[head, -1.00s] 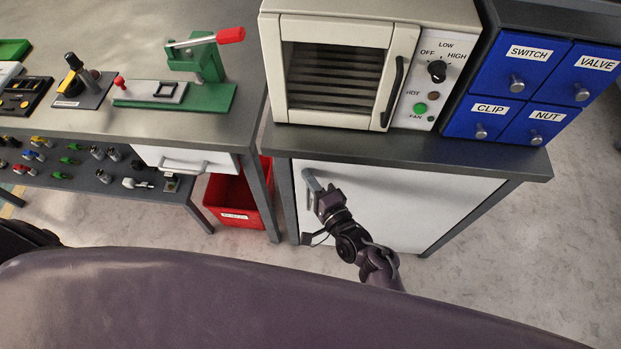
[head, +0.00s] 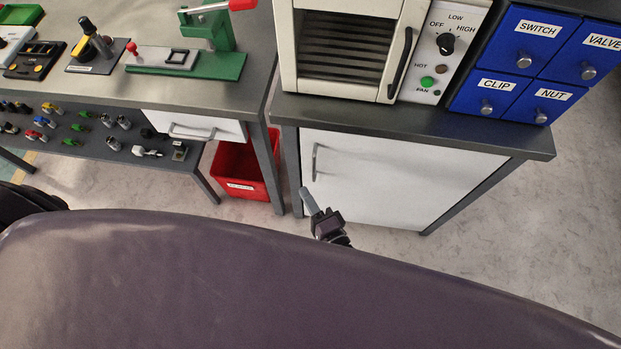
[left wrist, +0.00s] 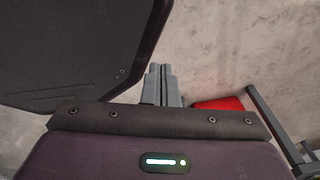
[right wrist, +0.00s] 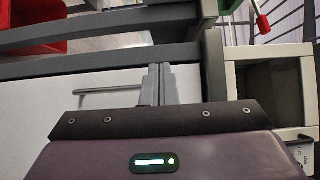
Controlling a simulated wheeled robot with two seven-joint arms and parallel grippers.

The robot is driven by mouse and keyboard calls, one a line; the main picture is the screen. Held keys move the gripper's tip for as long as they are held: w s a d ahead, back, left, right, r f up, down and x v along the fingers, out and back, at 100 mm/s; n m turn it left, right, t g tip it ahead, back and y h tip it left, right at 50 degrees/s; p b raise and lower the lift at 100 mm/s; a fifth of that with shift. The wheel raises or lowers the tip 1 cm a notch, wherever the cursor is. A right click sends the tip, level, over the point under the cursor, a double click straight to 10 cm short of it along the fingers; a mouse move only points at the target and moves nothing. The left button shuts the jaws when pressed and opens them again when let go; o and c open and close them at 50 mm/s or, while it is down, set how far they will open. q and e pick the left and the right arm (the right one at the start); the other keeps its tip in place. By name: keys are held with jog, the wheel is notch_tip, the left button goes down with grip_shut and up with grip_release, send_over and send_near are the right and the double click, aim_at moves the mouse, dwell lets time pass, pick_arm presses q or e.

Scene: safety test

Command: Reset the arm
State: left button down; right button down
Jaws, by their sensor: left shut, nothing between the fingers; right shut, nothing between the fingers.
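My right gripper (head: 312,203) is in front of the white cabinet door (head: 395,178), below and apart from its handle (head: 315,161). In the right wrist view its fingers (right wrist: 157,84) are together with nothing between them, and the door handle (right wrist: 110,90) shows to their left. My left gripper is out of sight in the head view; only a dark part of my left arm shows at the left edge. In the left wrist view its fingers (left wrist: 160,84) are together and empty, over bare floor.
A white oven (head: 345,45) and blue labelled drawers (head: 500,85) stand on the cabinet's grey top (head: 410,120). A workbench (head: 110,88) with a green press (head: 215,62) is on the left. A red bin (head: 240,170) stands on the floor between them. Floor in front is partly clear.

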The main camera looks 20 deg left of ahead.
jog(key=s+d+f+n+g+h, duration=0.3)
jog(key=s+d+f, duration=0.15)
jog(key=f, duration=0.65)
jog(key=s+d+f+n+g+h, duration=0.35)
jog(key=d+f, duration=0.25)
jog(key=f, duration=0.5)
jog(key=s+d+f+n+g+h, duration=0.2)
jog(key=s+d+f+h, duration=0.1)
jog(key=s+d+f, duration=0.3)
jog(key=s+d+f+n+g+h, duration=0.3)
jog(key=s+d+f, duration=0.4)
jog(key=d, duration=0.8)
jog(key=s, duration=0.3)
jog(key=shift+d+p, duration=0.2)
jog(key=shift+p, duration=0.1)
jog(key=shift+s+g, duration=0.1)
jog(key=shift+g, duration=0.15)
